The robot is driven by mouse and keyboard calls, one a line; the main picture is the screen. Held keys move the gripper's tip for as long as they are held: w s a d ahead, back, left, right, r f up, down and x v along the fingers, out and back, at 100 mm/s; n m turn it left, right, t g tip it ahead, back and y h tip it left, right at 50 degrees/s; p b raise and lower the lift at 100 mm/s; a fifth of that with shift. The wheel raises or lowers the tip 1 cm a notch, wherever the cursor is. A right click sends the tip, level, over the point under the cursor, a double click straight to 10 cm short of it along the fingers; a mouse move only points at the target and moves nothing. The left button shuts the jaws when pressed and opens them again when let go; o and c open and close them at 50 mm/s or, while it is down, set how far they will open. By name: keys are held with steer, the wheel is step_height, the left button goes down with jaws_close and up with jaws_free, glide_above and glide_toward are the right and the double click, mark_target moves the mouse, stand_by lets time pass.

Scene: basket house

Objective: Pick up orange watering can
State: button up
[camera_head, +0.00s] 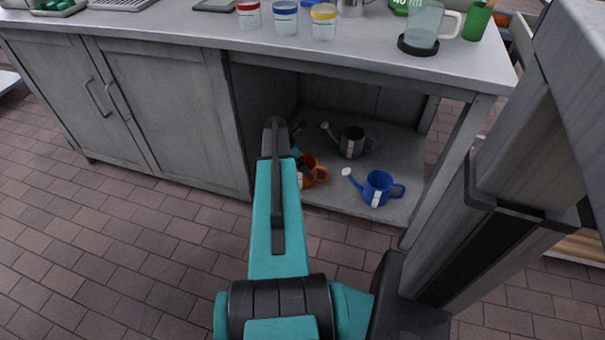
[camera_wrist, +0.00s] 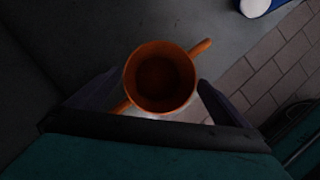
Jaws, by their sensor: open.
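The orange watering can (camera_head: 309,171) stands on the low shelf inside the open bay of the grey cabinet, partly hidden behind my arm in the head view. In the wrist view the orange watering can (camera_wrist: 160,77) is seen from above, its round opening facing the camera. One orange projection points to the upper right and another to the lower left. My gripper (camera_wrist: 150,92) is open, with a dark finger on either side of the can. I cannot tell whether the fingers touch it. In the head view the gripper is mostly hidden by my arm.
A blue watering can (camera_head: 378,188) stands to the right on the shelf, and a dark grey one (camera_head: 352,143) behind. The countertop (camera_head: 180,28) overhangs the bay, holding jars and cups. A cabinet side wall is close on the left. Brick floor (camera_head: 150,250) is clear in front.

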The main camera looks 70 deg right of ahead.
steer(key=shift+b+x, duration=1.1)
steer(key=shift+x, duration=1.5)
steer(key=c, duration=1.2)
steer(key=shift+o, duration=0.2)
steer(key=shift+r, duration=0.15)
step_height(320, 180, up, 10)
steer(key=p, duration=0.3)
